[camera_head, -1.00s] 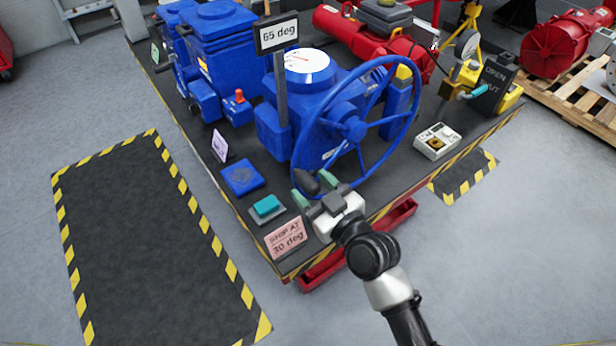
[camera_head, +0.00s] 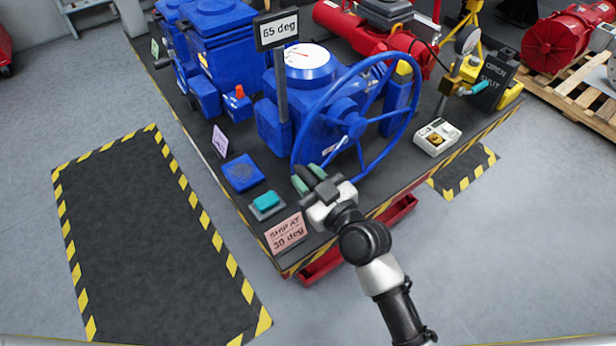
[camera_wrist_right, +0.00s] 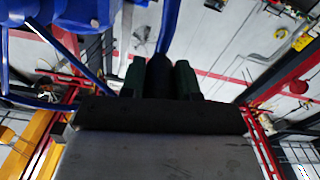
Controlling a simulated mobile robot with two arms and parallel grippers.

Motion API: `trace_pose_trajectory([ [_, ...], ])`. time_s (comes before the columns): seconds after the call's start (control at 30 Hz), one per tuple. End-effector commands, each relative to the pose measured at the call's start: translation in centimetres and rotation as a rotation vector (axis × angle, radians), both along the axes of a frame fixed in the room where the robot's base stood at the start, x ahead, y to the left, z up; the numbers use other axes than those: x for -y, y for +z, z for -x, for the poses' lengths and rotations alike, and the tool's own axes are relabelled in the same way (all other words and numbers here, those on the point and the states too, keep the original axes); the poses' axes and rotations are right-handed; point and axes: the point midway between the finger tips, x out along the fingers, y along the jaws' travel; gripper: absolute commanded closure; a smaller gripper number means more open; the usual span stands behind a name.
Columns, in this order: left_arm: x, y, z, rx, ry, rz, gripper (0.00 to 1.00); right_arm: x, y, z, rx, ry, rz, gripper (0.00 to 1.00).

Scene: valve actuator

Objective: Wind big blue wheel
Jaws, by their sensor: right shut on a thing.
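The big blue wheel (camera_head: 354,125) stands upright and tilted at the front of a blue valve actuator (camera_head: 310,75), with a round hub and several spokes. My right gripper (camera_head: 309,177) is at the wheel's lower left rim. Its green fingers are shut on a dark handle of the wheel. In the right wrist view the dark handle (camera_wrist_right: 158,75) sits between the two fingers, with the blue rim (camera_wrist_right: 170,28) just beyond. A white dial (camera_head: 307,55) is on top of the actuator. A sign (camera_head: 277,31) reads 65 deg. My left gripper is not in view.
A pink card (camera_head: 286,234) reading SHIP AT 30 deg stands at the near corner of the dark bench. A teal button (camera_head: 266,199) and a blue plate (camera_head: 242,173) lie left of the wheel. A white box (camera_head: 437,137) is to the right.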

Motion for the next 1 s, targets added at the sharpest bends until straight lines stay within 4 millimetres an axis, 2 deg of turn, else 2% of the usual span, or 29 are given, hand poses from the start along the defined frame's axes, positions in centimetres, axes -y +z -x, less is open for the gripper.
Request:
trace_pose_trajectory([
  [0.17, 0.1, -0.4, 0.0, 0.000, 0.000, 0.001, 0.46, 0.0, -0.6, 0.0, 0.012, 0.000, 0.018, 1.00],
  [0.37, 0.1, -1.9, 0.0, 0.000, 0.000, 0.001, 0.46, 0.0, -2.5, 0.0, 0.061, 0.002, 0.088, 1.00],
  [0.63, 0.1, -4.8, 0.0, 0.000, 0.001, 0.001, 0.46, 0.4, -6.6, -0.3, 0.191, 0.003, 0.264, 1.00],
  [1.0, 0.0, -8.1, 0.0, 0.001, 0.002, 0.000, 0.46, 2.3, -11.9, -1.7, 0.378, 0.002, 0.523, 1.00],
])
